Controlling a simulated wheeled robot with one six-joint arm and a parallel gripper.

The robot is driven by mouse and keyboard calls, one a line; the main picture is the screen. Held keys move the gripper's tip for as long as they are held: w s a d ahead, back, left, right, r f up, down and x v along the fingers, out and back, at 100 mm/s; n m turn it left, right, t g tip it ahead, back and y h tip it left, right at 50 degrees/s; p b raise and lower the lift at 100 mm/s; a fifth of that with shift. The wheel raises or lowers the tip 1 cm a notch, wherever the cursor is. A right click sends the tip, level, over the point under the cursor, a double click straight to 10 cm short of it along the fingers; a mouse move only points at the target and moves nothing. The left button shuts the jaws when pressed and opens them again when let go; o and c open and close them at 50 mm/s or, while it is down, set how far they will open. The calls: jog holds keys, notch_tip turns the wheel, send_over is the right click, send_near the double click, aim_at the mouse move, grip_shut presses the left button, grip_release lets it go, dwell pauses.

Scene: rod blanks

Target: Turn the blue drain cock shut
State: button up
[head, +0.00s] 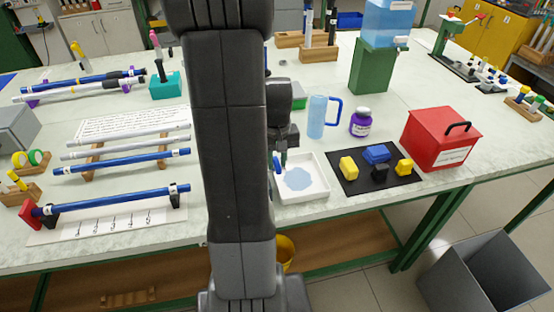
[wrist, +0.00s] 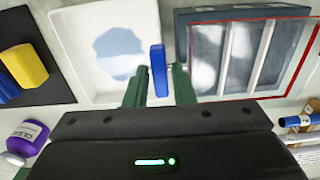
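The blue drain cock's lever (wrist: 158,70) stands up-and-down in the wrist view, between my gripper's two green fingers (wrist: 160,87). A thin gap shows on each side of it, so the fingers look open around it without pressing. In the head view my gripper (head: 281,155) points down beside the white tray, and a bit of the blue lever (head: 277,166) shows there. A grey tank (wrist: 205,50) with a clear, ribbed window lies right of the lever in the wrist view. My arm hides the tank in the head view.
A white tray (head: 316,190) with a pale blue puddle (head: 298,179) lies beside the lever. Nearby are a blue mug (head: 317,117), a purple jar (head: 360,123), a black mat (head: 352,185) with yellow and blue blocks, and a red box (head: 437,139). Rods lie on the left.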

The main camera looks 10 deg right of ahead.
aim_at(277, 162)
notch_tip(277, 162, up, 14)
dwell(0.7)
jog(key=shift+f, duration=0.25)
notch_tip(277, 162, down, 14)
jog(key=shift+r, duration=0.15)
jog(key=shift+n, duration=0.4)
jog(key=shift+r, duration=0.55)
jog(key=shift+f, duration=0.1)
